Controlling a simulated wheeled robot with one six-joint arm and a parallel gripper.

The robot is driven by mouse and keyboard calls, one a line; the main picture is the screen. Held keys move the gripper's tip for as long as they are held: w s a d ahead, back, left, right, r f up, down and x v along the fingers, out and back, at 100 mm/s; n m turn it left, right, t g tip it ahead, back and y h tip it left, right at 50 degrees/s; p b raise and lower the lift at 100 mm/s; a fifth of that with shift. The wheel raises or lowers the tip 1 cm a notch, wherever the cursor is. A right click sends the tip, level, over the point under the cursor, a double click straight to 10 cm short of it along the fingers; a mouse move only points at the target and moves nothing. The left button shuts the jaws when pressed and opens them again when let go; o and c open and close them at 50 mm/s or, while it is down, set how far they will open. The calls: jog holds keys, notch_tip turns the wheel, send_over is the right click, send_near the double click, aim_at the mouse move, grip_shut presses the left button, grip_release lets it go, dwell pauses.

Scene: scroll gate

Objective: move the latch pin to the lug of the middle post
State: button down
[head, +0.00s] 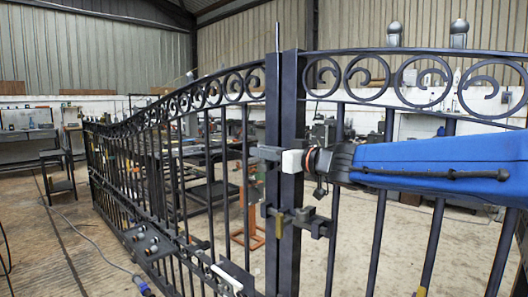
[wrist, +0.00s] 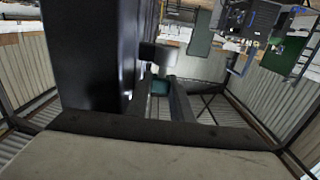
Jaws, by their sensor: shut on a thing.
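The dark middle post (head: 288,250) stands upright at the centre of the head view. It also fills the upper left of the wrist view (wrist: 90,60). My gripper (head: 290,160) comes in from the right, its pale end in front of the post at mid height. It is shut on what I take to be the latch pin, which is mostly hidden. A grey block (head: 267,153) shows just left of the pale end. Contact with the post is unclear.
The scrolled gate (head: 210,95) runs off to the left, and more scrolled bars (head: 420,78) stand behind my arm on the right. Benches (head: 205,185) and workshop gear stand behind the gate. The concrete floor at left (head: 90,235) has a cable on it.

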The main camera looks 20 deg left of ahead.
jog(key=shift+f, duration=0.35)
jog(key=c, duration=1.5)
grip_release()
jog(key=shift+d, duration=0.1)
